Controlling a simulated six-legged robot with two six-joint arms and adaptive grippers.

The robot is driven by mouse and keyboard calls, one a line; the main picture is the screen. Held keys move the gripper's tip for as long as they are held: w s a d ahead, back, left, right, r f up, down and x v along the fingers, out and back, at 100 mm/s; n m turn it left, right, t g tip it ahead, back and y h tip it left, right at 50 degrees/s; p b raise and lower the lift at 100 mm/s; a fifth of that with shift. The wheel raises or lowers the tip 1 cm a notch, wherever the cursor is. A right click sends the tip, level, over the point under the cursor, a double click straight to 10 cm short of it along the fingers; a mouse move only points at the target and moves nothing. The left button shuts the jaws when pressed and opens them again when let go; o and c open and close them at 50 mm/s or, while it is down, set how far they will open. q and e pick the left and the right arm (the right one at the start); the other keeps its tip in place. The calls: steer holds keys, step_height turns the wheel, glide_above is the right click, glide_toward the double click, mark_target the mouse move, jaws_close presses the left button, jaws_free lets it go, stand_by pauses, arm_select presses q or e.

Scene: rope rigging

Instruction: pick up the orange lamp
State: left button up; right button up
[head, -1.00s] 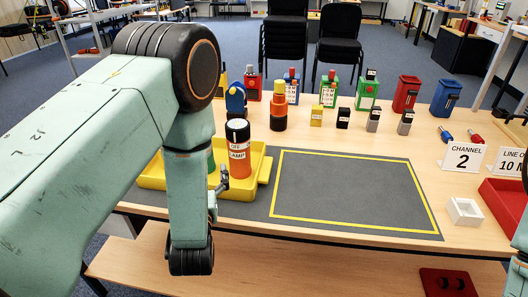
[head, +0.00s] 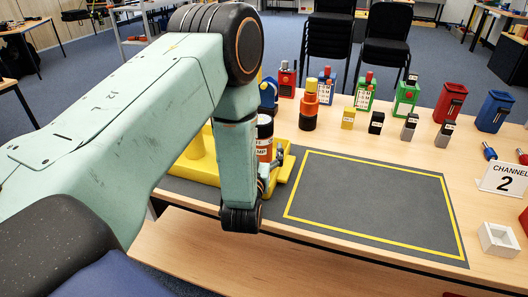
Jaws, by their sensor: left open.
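The orange lamp (head: 265,143) is a cylinder with a black top and a white label band. It stands upright at the yellow tray (head: 284,176) and is partly hidden behind my left forearm. My left gripper (head: 271,170) is small and partly hidden by my wrist, low in front of the lamp's right side. It is open; whether it touches the lamp I cannot tell. My right gripper is out of the picture.
Small blocks, including a yellow one (head: 348,118), and red (head: 450,101) and blue (head: 494,111) bins stand further right. A yellow-outlined grey mat (head: 372,200) is bare. A white holder (head: 498,240) lies right.

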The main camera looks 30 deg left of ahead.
arm_select(q)
steer(key=shift+x, duration=0.95)
steer(key=shift+d, duration=0.1)
steer(key=shift+c, duration=0.8)
steer(key=shift+w, duration=0.1)
steer(key=c, duration=1.3)
